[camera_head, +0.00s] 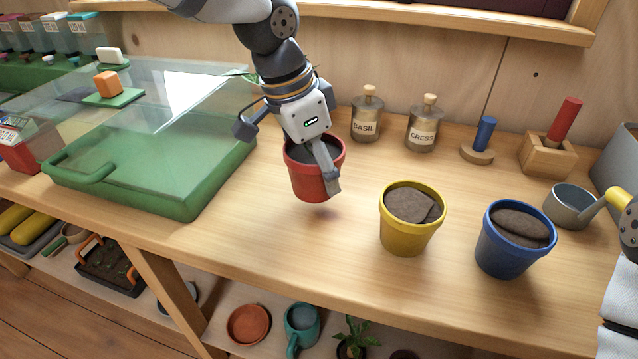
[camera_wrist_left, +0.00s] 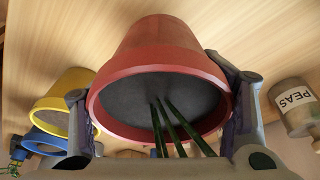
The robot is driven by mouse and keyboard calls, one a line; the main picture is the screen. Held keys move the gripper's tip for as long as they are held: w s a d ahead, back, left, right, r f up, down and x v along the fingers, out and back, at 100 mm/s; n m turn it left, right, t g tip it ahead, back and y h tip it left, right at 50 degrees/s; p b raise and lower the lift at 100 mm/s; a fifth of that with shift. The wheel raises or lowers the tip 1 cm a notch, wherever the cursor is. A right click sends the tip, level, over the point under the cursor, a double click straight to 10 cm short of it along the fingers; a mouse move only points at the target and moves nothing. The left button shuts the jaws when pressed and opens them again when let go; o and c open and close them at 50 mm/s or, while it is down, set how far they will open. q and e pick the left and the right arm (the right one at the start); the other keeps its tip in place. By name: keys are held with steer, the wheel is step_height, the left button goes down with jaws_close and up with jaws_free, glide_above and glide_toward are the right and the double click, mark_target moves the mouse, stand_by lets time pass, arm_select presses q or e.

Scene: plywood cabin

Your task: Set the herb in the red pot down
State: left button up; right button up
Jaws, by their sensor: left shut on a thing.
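The red pot (camera_head: 307,181) is in the middle of the head view, roughly upright. A shadow below it shows a small gap above the wooden worktop (camera_head: 250,262). My left gripper (camera_head: 318,158) is shut on the red pot, with a finger on its near side. In the left wrist view the red pot (camera_wrist_left: 160,52) sits between both fingers. Dark soil and green herb stems (camera_wrist_left: 170,125) show in its mouth. My right gripper is out of view.
A yellow pot (camera_head: 405,235) and a blue pot (camera_head: 505,258) stand to the right, with a grey pan (camera_head: 570,207) beyond. Basil (camera_head: 366,120) and cress (camera_head: 423,130) jars stand behind. A green-framed glass lid (camera_head: 150,170) is on the left. Worktop in front of the red pot is clear.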

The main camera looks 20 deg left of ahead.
mark_target(305, 149)
arm_select(q)
step_height(305, 149, down, 4)
steer(key=shift+w+r, duration=0.1)
steer(key=o, duration=1.8)
steer(key=shift+c, duration=0.2)
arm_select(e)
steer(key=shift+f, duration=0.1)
arm_select(q)
steer(key=v, duration=1.2)
steer(key=shift+w+p, duration=0.1)
steer(key=shift+p, duration=0.3)
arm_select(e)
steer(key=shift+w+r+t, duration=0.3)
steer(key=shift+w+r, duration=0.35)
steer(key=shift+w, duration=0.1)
